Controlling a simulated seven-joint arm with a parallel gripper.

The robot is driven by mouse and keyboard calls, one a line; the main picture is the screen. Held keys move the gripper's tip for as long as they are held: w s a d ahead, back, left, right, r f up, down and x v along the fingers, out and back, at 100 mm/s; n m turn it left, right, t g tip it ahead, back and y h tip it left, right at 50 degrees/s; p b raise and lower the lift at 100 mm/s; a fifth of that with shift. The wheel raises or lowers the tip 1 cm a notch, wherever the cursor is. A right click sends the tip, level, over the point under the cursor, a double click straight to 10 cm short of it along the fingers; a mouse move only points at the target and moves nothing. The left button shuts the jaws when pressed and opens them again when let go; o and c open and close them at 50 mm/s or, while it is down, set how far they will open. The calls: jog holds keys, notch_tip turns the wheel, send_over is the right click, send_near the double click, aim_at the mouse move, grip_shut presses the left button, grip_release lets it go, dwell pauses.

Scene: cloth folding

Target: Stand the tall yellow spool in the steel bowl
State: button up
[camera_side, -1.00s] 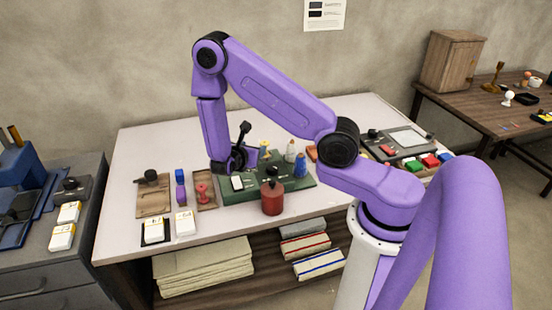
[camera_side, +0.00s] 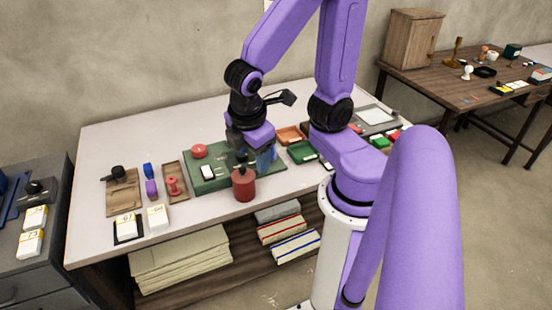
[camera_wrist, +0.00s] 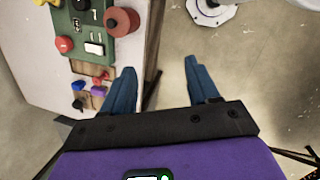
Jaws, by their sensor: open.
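I cannot make out a tall yellow spool or a steel bowl in either current view. My gripper (camera_side: 258,154) is over the right part of the green board (camera_side: 207,184) in the side view and hides what lies behind it. In the wrist view the two blue fingers of my gripper (camera_wrist: 161,86) stand wide apart with nothing between them. Floor and the table's edge show past them.
A dark red jar (camera_side: 243,186) stands at the board's front edge, close to my gripper. A red knob (camera_side: 199,151) and a white block (camera_side: 208,172) are on the board. A green tray (camera_side: 303,151) lies to the right. The table's back left is clear.

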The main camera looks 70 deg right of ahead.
jog(key=s+a+r+y, duration=0.2)
jog(key=s+y, duration=0.1)
jog(key=s, duration=0.3)
jog(key=shift+s+a+g, duration=0.2)
jog(key=shift+a+g, duration=0.1)
jog(key=shift+a, duration=0.1)
jog(key=shift+o, duration=0.3)
jog(key=shift+r, duration=0.1)
dwell(0.8)
